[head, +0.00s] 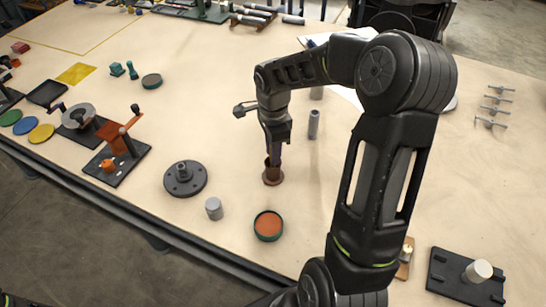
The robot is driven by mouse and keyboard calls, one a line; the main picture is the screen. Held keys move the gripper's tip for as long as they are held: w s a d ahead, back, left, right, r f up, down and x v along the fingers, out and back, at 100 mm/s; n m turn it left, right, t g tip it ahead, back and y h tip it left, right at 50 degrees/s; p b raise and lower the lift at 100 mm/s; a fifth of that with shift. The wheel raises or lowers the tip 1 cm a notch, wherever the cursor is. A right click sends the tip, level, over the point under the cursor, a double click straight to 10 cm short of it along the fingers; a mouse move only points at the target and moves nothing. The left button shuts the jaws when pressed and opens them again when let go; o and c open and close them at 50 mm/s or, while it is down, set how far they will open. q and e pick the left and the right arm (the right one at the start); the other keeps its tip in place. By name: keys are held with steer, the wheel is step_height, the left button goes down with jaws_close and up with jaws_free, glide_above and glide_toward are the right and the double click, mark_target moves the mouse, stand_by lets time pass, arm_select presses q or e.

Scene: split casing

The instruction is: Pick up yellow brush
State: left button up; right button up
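I cannot make out a yellow brush for certain. A small pale-yellow piece on a tan base (405,257) shows just right of my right arm's lower links, partly hidden by them; I cannot tell what it is. My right gripper (274,158) points down over the middle of the table, at the mouth of a small copper-brown cup (272,176). The fingertips are small and dark, so I cannot tell whether they are open or hold anything. My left gripper is not in view.
On the table (225,115) stand a dark flanged disc (186,179), a grey cylinder (214,209), a round orange-filled dish (268,225) and an upright grey cylinder (313,124). A black fixture (455,277) lies at lower right. The table's right part is mostly clear.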

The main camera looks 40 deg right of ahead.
jaws_close()
stand_by(0.3)
step_height(320, 180, up, 10)
steer(key=shift+r+b, duration=0.1)
steer(key=shift+b, duration=0.65)
